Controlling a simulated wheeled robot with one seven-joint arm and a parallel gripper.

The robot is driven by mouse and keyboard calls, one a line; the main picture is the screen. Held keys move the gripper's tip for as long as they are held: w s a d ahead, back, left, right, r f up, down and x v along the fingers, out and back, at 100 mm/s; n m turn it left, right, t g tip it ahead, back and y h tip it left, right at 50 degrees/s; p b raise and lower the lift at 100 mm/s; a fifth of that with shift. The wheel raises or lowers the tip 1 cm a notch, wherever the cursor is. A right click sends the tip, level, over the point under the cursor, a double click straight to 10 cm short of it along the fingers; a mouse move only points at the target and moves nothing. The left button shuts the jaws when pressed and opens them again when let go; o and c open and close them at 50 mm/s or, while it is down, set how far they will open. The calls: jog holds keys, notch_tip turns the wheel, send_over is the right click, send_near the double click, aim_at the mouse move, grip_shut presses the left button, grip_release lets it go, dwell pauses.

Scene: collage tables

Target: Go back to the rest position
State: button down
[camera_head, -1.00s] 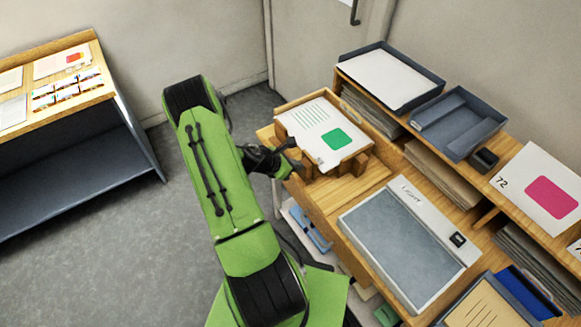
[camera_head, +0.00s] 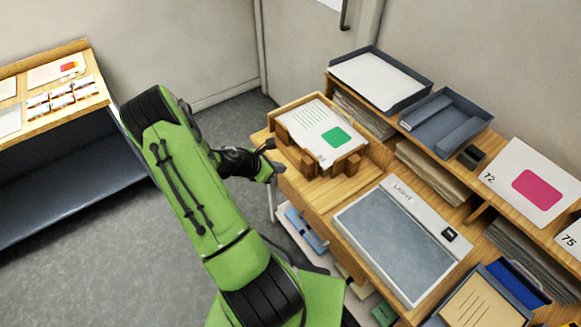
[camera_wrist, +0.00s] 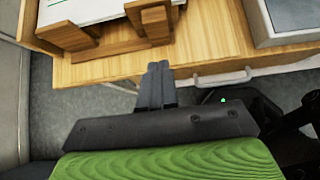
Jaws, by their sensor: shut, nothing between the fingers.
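My gripper (camera_head: 274,167) is at the end of my green arm, beside the left edge of the wooden desk (camera_head: 322,192). In the wrist view the two grey fingers of my gripper (camera_wrist: 158,70) lie together, with nothing between them. They point at the desk's front edge, just short of a wooden holder (camera_head: 349,166). A white sheet with a green patch (camera_head: 322,133) lies in that holder, apart from the fingers. The holder also shows in the wrist view (camera_wrist: 151,17).
A light box (camera_head: 395,240) lies on the desk. Grey trays (camera_head: 445,122) and a card with a pink patch (camera_head: 535,185) stand on the raised shelf behind. A second table (camera_head: 70,115) is at the far left. Grey floor (camera_head: 110,260) is clear between them.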

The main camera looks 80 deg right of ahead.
jog(key=v, duration=0.5)
jog(key=shift+d, duration=0.15)
jog(key=shift+w+d, duration=0.1)
